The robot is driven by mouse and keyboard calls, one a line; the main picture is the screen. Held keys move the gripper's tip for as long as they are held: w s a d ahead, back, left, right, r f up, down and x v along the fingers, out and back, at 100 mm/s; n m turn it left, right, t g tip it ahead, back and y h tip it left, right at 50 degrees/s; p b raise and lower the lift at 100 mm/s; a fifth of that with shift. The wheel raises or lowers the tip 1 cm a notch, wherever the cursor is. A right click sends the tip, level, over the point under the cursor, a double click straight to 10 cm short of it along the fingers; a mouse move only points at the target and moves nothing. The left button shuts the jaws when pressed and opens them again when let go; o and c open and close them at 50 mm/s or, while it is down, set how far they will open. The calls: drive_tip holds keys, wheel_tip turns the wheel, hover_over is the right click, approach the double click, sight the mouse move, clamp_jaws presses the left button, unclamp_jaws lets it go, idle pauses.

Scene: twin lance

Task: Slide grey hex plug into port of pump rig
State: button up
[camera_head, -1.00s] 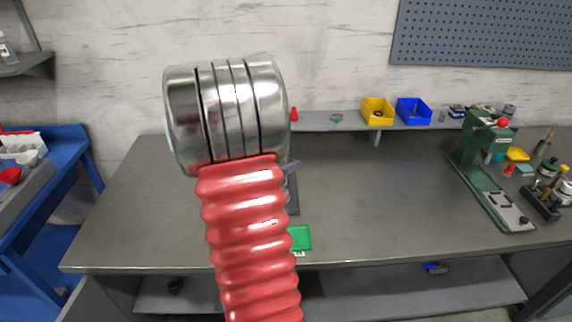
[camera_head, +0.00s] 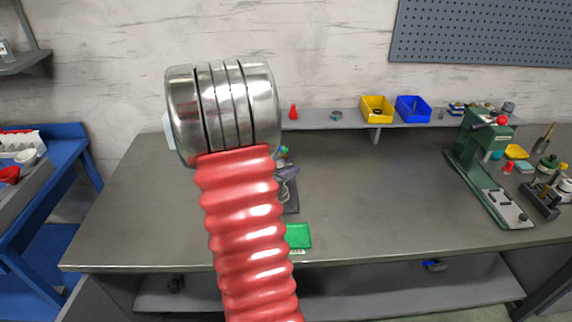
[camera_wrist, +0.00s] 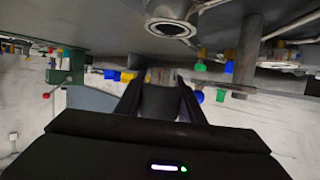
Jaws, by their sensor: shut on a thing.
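In the wrist view my gripper (camera_wrist: 158,90) is shut on the grey hex plug (camera_wrist: 158,103), a dark grey block between its two black fingers. A round metal port (camera_wrist: 170,29) with a pale rim and dark bore hangs at the top centre, apart from the plug and beyond the fingertips; it seems to belong to the pump rig. In the head view my red bellows arm and its metal end hide the gripper, the plug and most of the rig. A small part of what may be the rig (camera_head: 287,190) shows just right of my arm.
A green pad (camera_head: 299,236) lies near the bench's front edge. A green press (camera_head: 480,160) stands at the right. A yellow bin (camera_head: 376,110) and a blue bin (camera_head: 413,110) sit on the back shelf. The bench (camera_head: 375,200) between my arm and the press is clear.

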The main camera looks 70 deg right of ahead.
drive_tip(key=shift+f, duration=1.45)
drive_tip(key=shift+f, duration=1.55)
idle(0.8)
drive_tip(key=o, duration=1.3)
drive_tip(key=shift+o, duration=0.2)
drive_tip(key=v, duration=1.2)
drive_tip(key=shift+a, duration=0.4)
drive_tip(key=shift+w+a+r, duration=0.1)
drive_tip(key=shift+a+r, duration=0.1)
drive_tip(key=shift+a, duration=0.25)
